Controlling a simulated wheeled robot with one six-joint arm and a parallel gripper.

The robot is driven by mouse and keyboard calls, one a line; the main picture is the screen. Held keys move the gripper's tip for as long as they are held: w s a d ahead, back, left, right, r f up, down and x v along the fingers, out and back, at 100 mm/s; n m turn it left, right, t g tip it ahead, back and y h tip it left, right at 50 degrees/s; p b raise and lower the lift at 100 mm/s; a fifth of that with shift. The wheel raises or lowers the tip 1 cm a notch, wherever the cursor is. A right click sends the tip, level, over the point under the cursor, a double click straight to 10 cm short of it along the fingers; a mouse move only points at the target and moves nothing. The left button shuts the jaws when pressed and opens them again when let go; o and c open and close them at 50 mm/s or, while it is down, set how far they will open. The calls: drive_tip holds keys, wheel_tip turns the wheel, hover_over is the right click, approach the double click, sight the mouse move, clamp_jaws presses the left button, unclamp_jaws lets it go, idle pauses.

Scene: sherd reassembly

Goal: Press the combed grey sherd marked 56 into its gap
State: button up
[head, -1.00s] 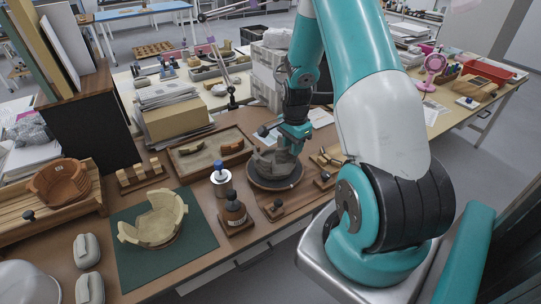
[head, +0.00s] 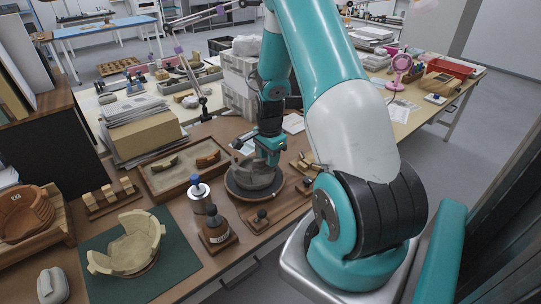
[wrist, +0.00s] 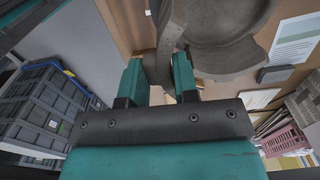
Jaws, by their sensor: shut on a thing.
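The grey vessel (head: 257,181) stands on a dark round turntable (head: 236,190) on the workbench, and its rim is uneven. My gripper (head: 266,158) is at the vessel's far right edge, pointing down. In the wrist view my gripper (wrist: 157,82) is shut on a grey sherd (wrist: 160,62), seen nearly edge-on between the two teal fingers. The sherd lies right beside the grey vessel, which shows in the wrist view (wrist: 215,25). I cannot tell whether they touch. The mark 56 and the combing are not readable. In the head view my gripper hides the sherd.
A shallow tray (head: 152,187) with sherds lies left of the turntable. A blue-capped bottle (head: 201,199) and a brown bottle (head: 215,229) stand in front. A beige vessel (head: 128,243) sits on a green mat (head: 178,262). A small knobbed block (head: 262,219) is near the front edge.

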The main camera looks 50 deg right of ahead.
sight(269, 173)
drive_tip(key=shift+f+b, duration=1.35)
drive_tip(key=shift+f, duration=0.6)
drive_tip(key=shift+w+d+f, duration=0.1)
drive_tip(key=shift+w+f, duration=0.15)
drive_tip(key=shift+w+d, duration=0.1)
drive_tip(key=shift+w, duration=0.25)
drive_tip(key=shift+f+b, duration=0.3)
drive_tip(key=shift+f, duration=0.15)
idle(1.0)
drive_tip(key=o, duration=0.9)
wheel_tip(269, 173, up, 17)
drive_tip(key=b, duration=0.1)
drive_tip(key=shift+r, duration=0.2)
